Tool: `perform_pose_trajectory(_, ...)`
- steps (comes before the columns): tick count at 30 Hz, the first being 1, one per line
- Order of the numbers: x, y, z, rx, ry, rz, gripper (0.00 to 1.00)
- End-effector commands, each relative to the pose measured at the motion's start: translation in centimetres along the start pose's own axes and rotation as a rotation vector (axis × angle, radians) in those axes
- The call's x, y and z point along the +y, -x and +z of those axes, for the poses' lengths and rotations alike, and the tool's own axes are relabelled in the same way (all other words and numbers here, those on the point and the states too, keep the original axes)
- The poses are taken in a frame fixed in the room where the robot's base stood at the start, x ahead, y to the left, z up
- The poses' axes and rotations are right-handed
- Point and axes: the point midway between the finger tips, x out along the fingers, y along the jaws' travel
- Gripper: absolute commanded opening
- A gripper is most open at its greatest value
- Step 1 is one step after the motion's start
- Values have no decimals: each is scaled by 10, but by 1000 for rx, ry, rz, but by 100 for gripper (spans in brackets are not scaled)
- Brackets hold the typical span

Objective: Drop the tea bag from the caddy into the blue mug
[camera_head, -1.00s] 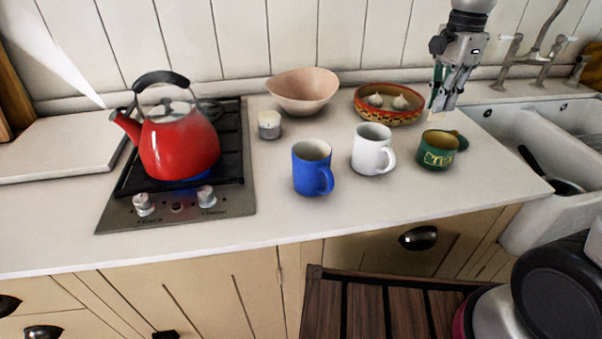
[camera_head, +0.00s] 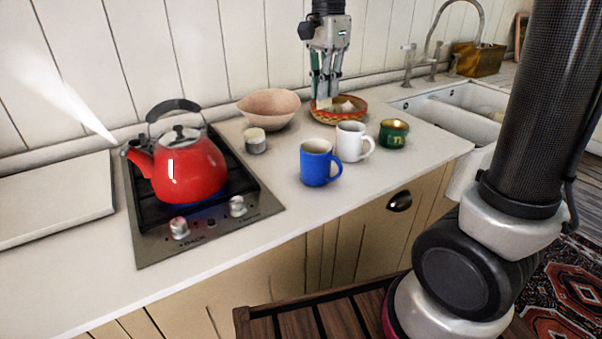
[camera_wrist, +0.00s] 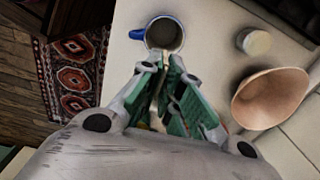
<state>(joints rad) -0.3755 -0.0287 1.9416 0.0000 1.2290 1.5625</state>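The blue mug (camera_head: 314,168) stands upright on the counter; in the wrist view its open mouth (camera_wrist: 164,34) is just beyond the fingertips. The green tea caddy (camera_head: 388,135) with gold lettering stands at the right of the mugs. My gripper (camera_head: 324,92) is in the air behind and above the mugs, fingers pointing down. Its green-padded fingers, also in the wrist view (camera_wrist: 165,72), are closed around a small pale tea bag (camera_wrist: 156,112), partly hidden by the fingers. The gripper is apart from the blue mug.
A white mug (camera_head: 350,142) stands between blue mug and caddy. A pink bowl (camera_head: 266,106), a patterned dish (camera_head: 327,118) with garlic and a small pale-topped jar (camera_head: 255,145) are behind. A red kettle (camera_head: 184,172) sits steaming on the hob (camera_head: 160,243). The counter front is clear.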

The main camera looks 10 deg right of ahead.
Motion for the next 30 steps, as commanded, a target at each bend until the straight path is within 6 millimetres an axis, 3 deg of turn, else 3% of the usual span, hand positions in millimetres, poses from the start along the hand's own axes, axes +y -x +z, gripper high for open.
perform_pose_trajectory(15,3,-52,0,0,0,1,2)
perform_pose_trajectory(27,3,-60,0,0,0,-1,2)
perform_pose_trajectory(30,3,-60,0,0,0,0,21)
